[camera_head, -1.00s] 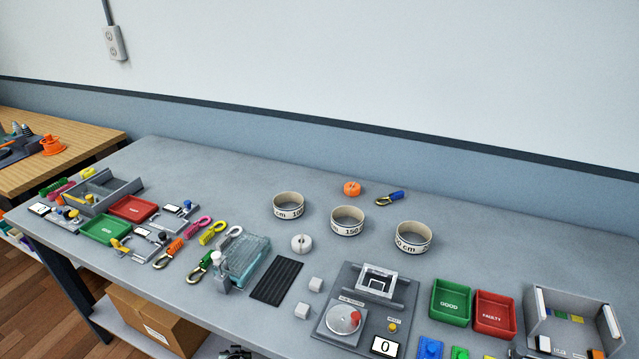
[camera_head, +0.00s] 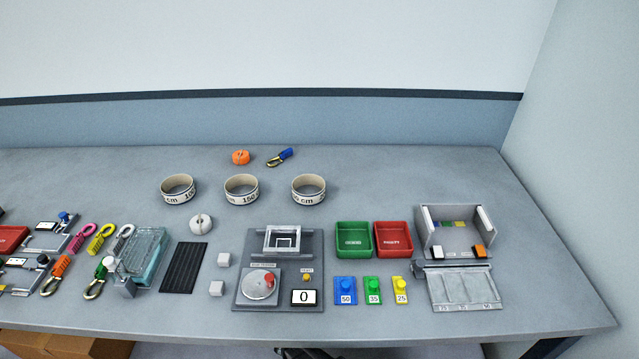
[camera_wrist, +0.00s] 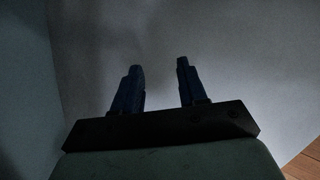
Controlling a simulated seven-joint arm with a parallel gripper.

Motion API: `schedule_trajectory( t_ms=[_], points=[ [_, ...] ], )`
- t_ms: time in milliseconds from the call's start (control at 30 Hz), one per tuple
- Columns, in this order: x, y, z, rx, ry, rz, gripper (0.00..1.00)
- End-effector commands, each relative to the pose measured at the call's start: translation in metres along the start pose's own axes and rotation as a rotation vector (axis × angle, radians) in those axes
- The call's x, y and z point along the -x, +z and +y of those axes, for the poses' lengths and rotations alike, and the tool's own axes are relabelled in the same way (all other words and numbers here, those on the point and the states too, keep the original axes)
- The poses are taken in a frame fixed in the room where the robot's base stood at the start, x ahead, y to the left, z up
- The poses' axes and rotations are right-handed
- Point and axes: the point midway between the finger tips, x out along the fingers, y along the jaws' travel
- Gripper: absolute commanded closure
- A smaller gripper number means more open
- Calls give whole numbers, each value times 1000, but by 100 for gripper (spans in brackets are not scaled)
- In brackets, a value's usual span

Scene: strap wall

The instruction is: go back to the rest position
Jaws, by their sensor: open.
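My gripper (camera_wrist: 160,72) shows in the wrist view with its two dark fingers apart and nothing between them. A plain grey surface lies beyond the fingertips, and the gripper touches nothing that I can see. In the head view the gripper is out of sight; a small dark part at the bottom edge is too cut off to name. The grey workbench (camera_head: 400,190) fills the lower half of the head view.
Three round tape rings, among them the right one (camera_head: 308,189), stand mid-bench. A tester with a dial (camera_head: 259,284), a green bin (camera_head: 353,240), a red bin (camera_head: 393,240) and a grey box station (camera_head: 457,235) stand along the front. A wall closes the right end.

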Motion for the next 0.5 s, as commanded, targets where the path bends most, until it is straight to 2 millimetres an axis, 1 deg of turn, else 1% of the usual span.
schedule_trajectory(
  t_ms=[33,133,233,367,467,500],
  points=[
    [-9,19,-14,70,-27,-26,58],
    [-21,49,-38,200,-80,-62,58],
    [-26,77,-60,270,-139,-89,58],
    [-26,110,-92,269,-228,-114,58],
    [-19,134,-118,187,-307,-131,58],
    [-14,143,-130,135,-340,-139,58]
  ],
)
